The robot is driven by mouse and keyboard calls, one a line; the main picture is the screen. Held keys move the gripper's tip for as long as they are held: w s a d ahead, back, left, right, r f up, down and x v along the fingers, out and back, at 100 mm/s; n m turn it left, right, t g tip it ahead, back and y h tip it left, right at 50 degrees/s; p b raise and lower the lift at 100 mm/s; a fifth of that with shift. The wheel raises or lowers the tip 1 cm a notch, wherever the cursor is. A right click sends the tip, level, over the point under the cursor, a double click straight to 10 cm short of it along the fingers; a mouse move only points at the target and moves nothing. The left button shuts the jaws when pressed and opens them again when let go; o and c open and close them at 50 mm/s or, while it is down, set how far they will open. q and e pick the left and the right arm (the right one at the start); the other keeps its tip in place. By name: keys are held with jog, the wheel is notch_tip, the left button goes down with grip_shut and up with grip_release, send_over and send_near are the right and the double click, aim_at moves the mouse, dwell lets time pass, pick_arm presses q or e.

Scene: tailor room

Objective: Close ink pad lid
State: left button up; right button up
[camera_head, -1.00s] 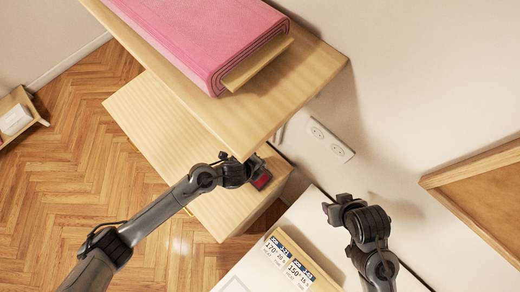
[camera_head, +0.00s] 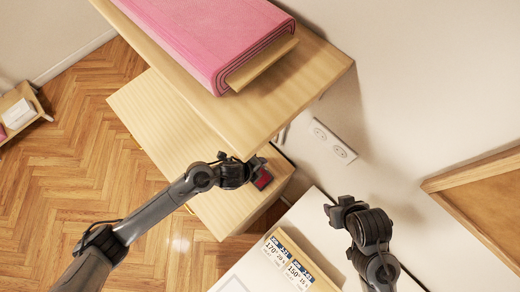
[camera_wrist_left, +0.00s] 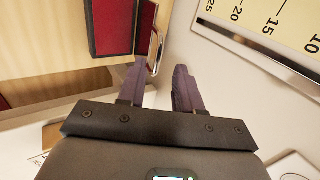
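The ink pad (camera_head: 263,180) lies on the lower wooden shelf near its right edge, with its red face showing. In the left wrist view the open ink pad (camera_wrist_left: 111,27) has a dark frame. A narrower red and dark part with a shiny metal edge, seemingly the lid (camera_wrist_left: 147,27), stands along its right side. My left gripper (camera_wrist_left: 158,88) is open, with nothing visible between its fingers. Its left fingertip is close below the lid's edge; contact cannot be told. My right gripper (camera_head: 334,204) hangs over the white table, away from the pad; its finger opening is unclear.
An upper shelf (camera_head: 290,85) with a pink fabric roll (camera_head: 215,40) overhangs the lower shelf (camera_head: 165,120) near my left gripper. A white table (camera_head: 315,210) with printed cards (camera_head: 288,262) is at the right. Wall sockets (camera_head: 334,140) are behind.

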pick_arm(q)
jog(key=p+v, duration=0.1)
jog(key=v, duration=0.8)
jog(key=shift+a+f, duration=0.1)
jog(key=shift+f, duration=0.05)
